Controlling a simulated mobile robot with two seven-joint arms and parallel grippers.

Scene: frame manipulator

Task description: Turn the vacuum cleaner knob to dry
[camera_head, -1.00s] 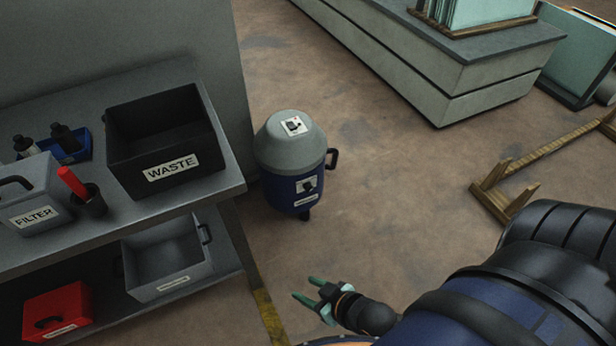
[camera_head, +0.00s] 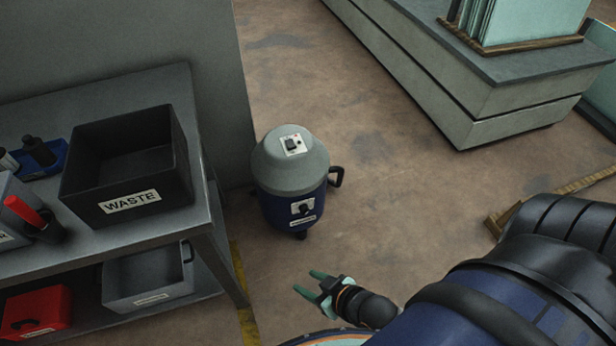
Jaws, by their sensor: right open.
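The vacuum cleaner (camera_head: 288,170) stands upright on the floor beside the shelf unit, with a grey domed top and a dark blue drum. A dark knob (camera_head: 304,208) sits on a white plate on the drum's front; its setting is too small to read. A second white plate with a dark switch (camera_head: 293,144) is on the grey top. My right gripper (camera_head: 312,283) is open and empty, with green fingers pointing left. It is in front of the vacuum cleaner and apart from it. My left gripper is not in view.
The grey shelf unit (camera_head: 205,215) on the left holds a black WASTE bin (camera_head: 95,196), a grey bin (camera_head: 150,300) and a red box (camera_head: 33,312). A long grey platform (camera_head: 490,108) with upright panels stands at the back right. Floor (camera_head: 400,180) is clear right of the vacuum cleaner.

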